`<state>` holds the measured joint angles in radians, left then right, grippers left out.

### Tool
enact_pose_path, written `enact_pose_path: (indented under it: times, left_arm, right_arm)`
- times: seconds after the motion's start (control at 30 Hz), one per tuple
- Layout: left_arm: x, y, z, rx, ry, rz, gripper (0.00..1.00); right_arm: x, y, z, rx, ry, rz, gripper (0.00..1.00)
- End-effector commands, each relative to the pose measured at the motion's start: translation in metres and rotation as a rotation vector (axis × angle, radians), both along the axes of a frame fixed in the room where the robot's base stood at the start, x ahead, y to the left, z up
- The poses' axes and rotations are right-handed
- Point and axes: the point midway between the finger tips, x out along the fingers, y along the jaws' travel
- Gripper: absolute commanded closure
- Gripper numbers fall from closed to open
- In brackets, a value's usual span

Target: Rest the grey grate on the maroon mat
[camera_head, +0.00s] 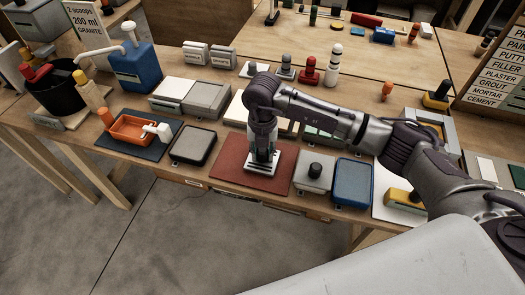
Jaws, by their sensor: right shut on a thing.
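The maroon mat (228,166) lies flat near the front edge of the wooden table, in the middle of the head view. My right gripper (263,150) points down over the mat's middle-right part. It is shut on the grey grate (264,168), a small pale slatted piece at the fingertips. The gripper hides the grate's upper part. The grate is at or just above the mat's surface; I cannot tell whether it touches. My left gripper is not in view.
A grey-topped dark tray (194,146) is left of the mat. A grey block with a black knob (315,171) and a blue tray (353,183) stand close on the right. An orange tray (132,129) and a blue jug (136,66) are farther left.

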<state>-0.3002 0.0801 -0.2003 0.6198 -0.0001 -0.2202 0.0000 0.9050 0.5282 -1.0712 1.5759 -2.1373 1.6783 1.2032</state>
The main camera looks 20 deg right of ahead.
Motion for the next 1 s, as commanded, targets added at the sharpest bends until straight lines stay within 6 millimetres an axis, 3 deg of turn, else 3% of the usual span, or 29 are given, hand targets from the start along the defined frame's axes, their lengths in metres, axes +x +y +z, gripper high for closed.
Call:
enact_pose_path:
  times: [0.2, 0.23, 0.4, 0.83, 1.0]
  left_arm:
    - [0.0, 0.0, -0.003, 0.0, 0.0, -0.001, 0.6]
    - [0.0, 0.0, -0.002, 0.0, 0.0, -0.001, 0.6]
    - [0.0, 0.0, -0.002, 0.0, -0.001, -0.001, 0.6]
    - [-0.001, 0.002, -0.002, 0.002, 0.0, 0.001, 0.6]
    - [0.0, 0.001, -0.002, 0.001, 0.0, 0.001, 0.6]
  right_arm:
    - [0.0, 0.0, -0.004, 0.0, 0.0, 0.0, 1.0]
    - [0.0, 0.0, -0.003, 0.001, 0.0, 0.0, 0.64]
    - [0.0, 0.0, -0.003, 0.0, 0.0, 0.0, 0.39]
    - [0.0, 0.0, -0.003, 0.0, 0.0, 0.0, 0.39]
    - [0.001, 0.0, 0.014, 0.002, -0.003, 0.002, 0.39]
